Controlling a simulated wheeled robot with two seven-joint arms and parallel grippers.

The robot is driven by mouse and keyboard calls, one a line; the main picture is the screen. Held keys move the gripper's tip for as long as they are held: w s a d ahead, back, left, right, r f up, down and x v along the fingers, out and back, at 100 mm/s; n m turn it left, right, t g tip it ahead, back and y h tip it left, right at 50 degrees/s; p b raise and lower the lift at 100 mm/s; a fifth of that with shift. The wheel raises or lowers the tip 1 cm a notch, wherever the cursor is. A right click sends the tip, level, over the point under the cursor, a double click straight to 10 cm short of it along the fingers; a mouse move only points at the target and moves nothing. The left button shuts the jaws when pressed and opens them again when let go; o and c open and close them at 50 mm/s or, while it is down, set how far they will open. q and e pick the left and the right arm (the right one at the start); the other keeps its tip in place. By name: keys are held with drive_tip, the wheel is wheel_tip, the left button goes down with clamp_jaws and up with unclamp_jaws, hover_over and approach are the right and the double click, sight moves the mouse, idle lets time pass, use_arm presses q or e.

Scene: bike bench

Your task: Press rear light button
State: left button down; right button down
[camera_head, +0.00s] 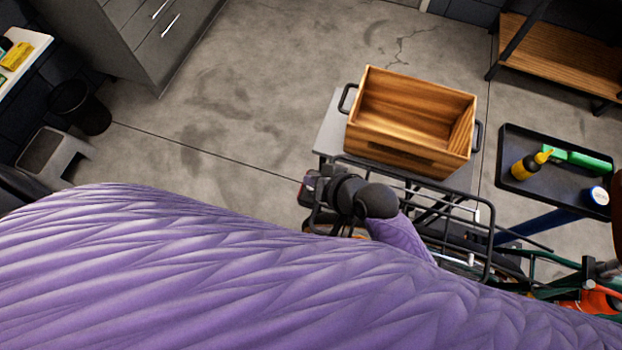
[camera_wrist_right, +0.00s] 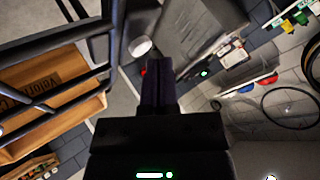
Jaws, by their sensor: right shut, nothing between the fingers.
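My right gripper (camera_head: 312,186) is at the rear end of the bicycle's black rack (camera_head: 490,235) in the head view. In the right wrist view its dark fingers (camera_wrist_right: 158,85) are closed together, with nothing between them. A small red spot (camera_wrist_right: 143,72) shows just beside the fingertips there; it may be the rear light, mostly hidden behind the fingers. I cannot tell whether the fingers touch it, and no button can be made out. My left gripper is not in view.
A wooden crate (camera_head: 410,145) stands on a grey surface (camera_head: 329,140) just beyond the rack. A dark tray (camera_head: 517,141) at the right holds a yellow-capped bottle (camera_head: 528,165) and a green item (camera_head: 578,158). Open floor lies to the left. My purple-covered arm hides the lower head view.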

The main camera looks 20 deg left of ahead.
drive_tip(key=shift+f, duration=0.1)
drive_tip(key=shift+f, duration=0.35)
drive_tip(key=shift+f+b, duration=0.1)
drive_tip(key=shift+b, duration=0.2)
drive_tip(key=shift+r+p, duration=0.6)
drive_tip(key=shift+p, duration=0.1)
drive_tip(key=shift+r, duration=0.1)
wheel_tip(320, 180, up, 6)
drive_tip(key=p, duration=0.6)
drive_tip(key=shift+p, duration=0.35)
